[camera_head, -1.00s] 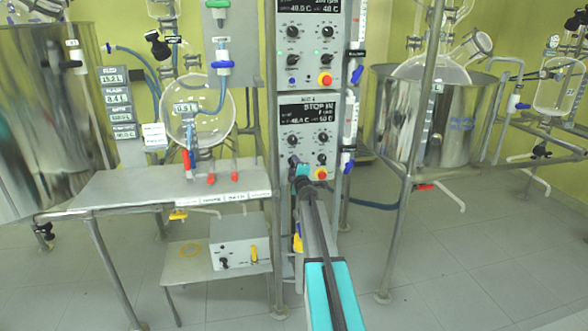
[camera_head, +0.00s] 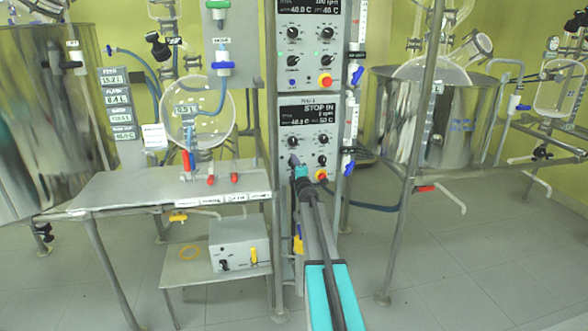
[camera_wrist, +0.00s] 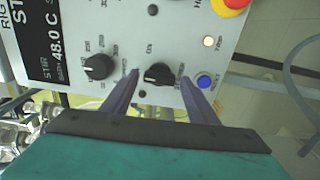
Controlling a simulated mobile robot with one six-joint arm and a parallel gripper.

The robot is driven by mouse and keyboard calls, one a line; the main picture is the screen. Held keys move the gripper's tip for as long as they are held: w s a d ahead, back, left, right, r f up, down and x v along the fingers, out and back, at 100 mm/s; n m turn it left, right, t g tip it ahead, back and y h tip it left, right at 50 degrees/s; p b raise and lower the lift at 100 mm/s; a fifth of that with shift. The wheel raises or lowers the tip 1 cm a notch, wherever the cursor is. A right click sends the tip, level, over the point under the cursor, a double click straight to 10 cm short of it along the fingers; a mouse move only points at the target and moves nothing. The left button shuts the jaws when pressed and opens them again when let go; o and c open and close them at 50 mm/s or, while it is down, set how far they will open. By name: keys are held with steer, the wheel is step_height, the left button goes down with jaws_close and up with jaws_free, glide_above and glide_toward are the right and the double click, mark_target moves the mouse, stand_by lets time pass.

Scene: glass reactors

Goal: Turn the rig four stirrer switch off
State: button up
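The lower control box, labelled rig 4 (camera_head: 308,150), has a dark display reading "STOP IN" in the head view. Its display (camera_wrist: 38,40) and face are seen close and turned sideways in the wrist view. A small black switch knob (camera_wrist: 158,74) sits between the two fingers of my gripper (camera_wrist: 160,92). The fingers are apart, with visible gaps on both sides of the knob; I cannot tell how far they reach past it. In the head view my gripper (camera_head: 297,164) is at the box's lower left and hides the switch there.
A larger stir knob (camera_wrist: 98,67) is left of the fingers; a blue button (camera_wrist: 204,81) is close to the right finger. A steel bench (camera_head: 170,188) and metal vessel (camera_head: 440,120) flank the box.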

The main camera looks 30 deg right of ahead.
steer(key=shift+o, duration=0.3)
steer(key=shift+a, duration=0.1)
steer(key=v, duration=1.3)
steer(key=shift+s+p, duration=0.4)
steer(key=shift+p, duration=0.05)
steer(key=shift+a+f, duration=0.1)
steer(key=shift+a, duration=0.05)
stand_by(0.5)
